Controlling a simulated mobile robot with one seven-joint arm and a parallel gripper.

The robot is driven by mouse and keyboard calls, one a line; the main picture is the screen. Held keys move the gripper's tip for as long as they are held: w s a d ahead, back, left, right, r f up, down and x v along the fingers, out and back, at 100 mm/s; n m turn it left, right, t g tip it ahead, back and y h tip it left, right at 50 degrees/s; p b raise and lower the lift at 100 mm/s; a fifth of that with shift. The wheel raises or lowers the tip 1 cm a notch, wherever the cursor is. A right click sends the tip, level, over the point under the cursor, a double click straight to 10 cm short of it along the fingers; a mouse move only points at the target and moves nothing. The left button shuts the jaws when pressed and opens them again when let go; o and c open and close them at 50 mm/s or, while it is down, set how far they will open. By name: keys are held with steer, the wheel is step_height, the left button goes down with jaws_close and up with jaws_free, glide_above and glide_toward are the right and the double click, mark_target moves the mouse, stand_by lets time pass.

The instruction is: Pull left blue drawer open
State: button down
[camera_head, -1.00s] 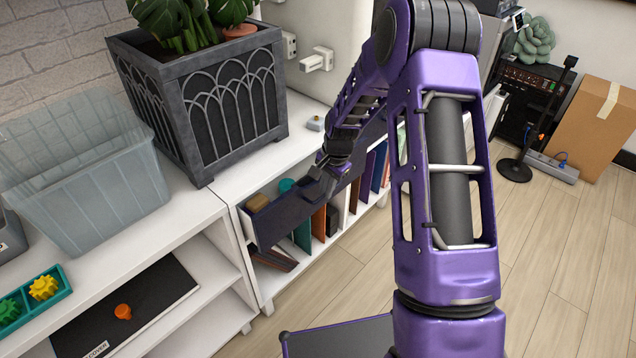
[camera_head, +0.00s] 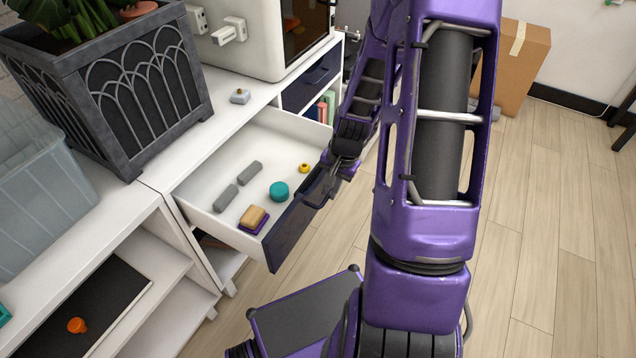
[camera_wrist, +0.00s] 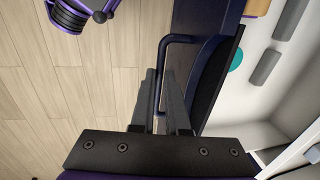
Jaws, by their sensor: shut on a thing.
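The left blue drawer (camera_head: 292,232) stands pulled well out of the white cabinet, its dark blue front facing the open floor. In it lie two grey blocks, a teal round piece (camera_head: 279,191), a small yellow ring (camera_head: 304,168) and a tan-and-purple block (camera_head: 253,219). My gripper (camera_head: 326,186) is at the drawer front. In the wrist view my gripper (camera_wrist: 178,92) is shut on the dark bar handle (camera_wrist: 164,62), with its fingers either side of the bar. The head view partly hides the grasp behind my wrist.
A second blue drawer (camera_head: 311,84) to the right is shut. A grey planter (camera_head: 140,100) and a clear bin (camera_head: 40,190) stand on the cabinet tops at left. A cardboard box (camera_head: 515,65) is at the back. The wooden floor (camera_head: 545,230) is clear on the right.

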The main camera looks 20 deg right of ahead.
steer(key=shift+s+d, duration=0.15)
steer(key=shift+s, duration=0.1)
steer(key=c, duration=0.9)
jaws_free()
steer(key=r+p, duration=0.1)
steer(key=r, duration=0.4)
steer(key=s+d+r+p, duration=0.1)
steer(key=r, duration=0.5)
steer(key=s+d+r+p, duration=0.1)
steer(key=r, duration=0.5)
steer(key=shift+s+p, duration=0.25)
steer(key=shift+p, duration=0.05)
